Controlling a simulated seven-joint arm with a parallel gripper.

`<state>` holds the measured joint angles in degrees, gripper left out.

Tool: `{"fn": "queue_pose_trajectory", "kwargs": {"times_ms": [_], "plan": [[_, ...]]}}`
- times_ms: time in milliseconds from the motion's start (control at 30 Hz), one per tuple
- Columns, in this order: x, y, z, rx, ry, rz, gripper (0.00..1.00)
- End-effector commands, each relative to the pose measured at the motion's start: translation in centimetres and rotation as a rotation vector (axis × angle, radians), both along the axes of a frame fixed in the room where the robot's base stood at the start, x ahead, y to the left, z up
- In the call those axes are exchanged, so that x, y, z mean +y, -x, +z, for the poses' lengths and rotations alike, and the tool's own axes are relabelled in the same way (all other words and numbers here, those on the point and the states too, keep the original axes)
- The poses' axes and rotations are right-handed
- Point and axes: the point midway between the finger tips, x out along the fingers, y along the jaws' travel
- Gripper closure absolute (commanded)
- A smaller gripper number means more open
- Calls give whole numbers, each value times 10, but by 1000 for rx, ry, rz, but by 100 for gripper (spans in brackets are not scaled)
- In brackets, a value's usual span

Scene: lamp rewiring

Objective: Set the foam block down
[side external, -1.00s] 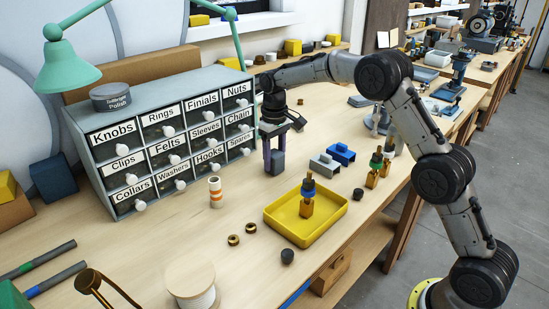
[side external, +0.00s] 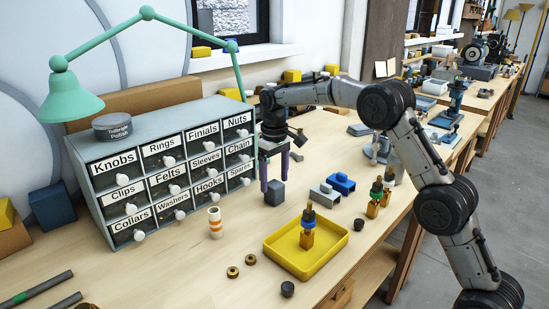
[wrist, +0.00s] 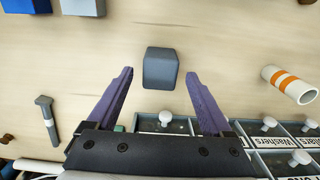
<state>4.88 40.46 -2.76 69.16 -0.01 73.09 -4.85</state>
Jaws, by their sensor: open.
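The foam block, a dark grey cube (side external: 275,194), sits on the wooden bench in front of the drawer cabinet. It also shows in the wrist view (wrist: 160,68), upper middle, with bare bench around it. My gripper (side external: 274,183) is just above the block, pointing down, with its purple fingers apart. In the wrist view my gripper (wrist: 159,73) has one finger on each side of the block, with a visible gap on both sides. Nothing is held.
The labelled drawer cabinet (side external: 166,170) stands close behind. A striped tube (side external: 215,223) stands to the left. Blue (side external: 341,183) and grey (side external: 324,194) pieces lie to the right. A yellow tray (side external: 283,258) with a lamp part is in front. Bench between block and tray is clear.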

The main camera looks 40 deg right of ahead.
Motion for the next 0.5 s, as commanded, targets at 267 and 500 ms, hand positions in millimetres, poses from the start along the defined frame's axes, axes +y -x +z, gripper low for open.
{"fn": "queue_pose_trajectory", "kwargs": {"times_ms": [267, 500], "plan": [[0, -1, 57, -4, 0, 0, 15], [0, 0, 82, 0, 0, 0, 15]]}}
